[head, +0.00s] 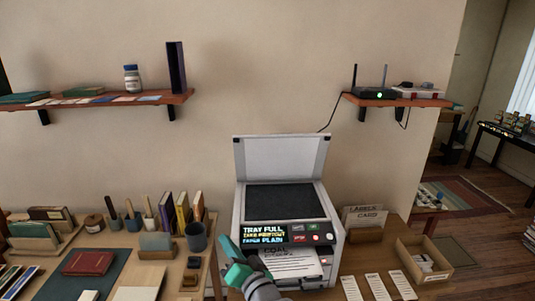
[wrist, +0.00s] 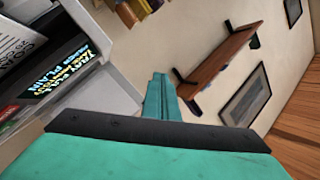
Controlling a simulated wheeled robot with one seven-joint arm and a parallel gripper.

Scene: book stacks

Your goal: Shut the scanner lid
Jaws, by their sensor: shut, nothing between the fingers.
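The scanner (head: 328,214) is a grey-white machine standing between two tables against the wall. Its lid (head: 283,157) stands raised at the back, leaning near upright, with the dark scan glass (head: 280,198) uncovered below it. A lit screen (head: 264,234) on the front panel shows "TRAY FULL" and "PLAIN", and printed sheets lie in the tray below. My teal gripper (head: 231,260) is low at the scanner's front left corner, below the lid and apart from it. In the wrist view my gripper (wrist: 160,95) is shut and empty, with the scanner's screen (wrist: 72,80) at the left.
A left table holds books, brush cups and a dark cup (head: 196,237). Wall shelves hang at left (head: 100,101) and right (head: 400,102). The space above the glass is clear.

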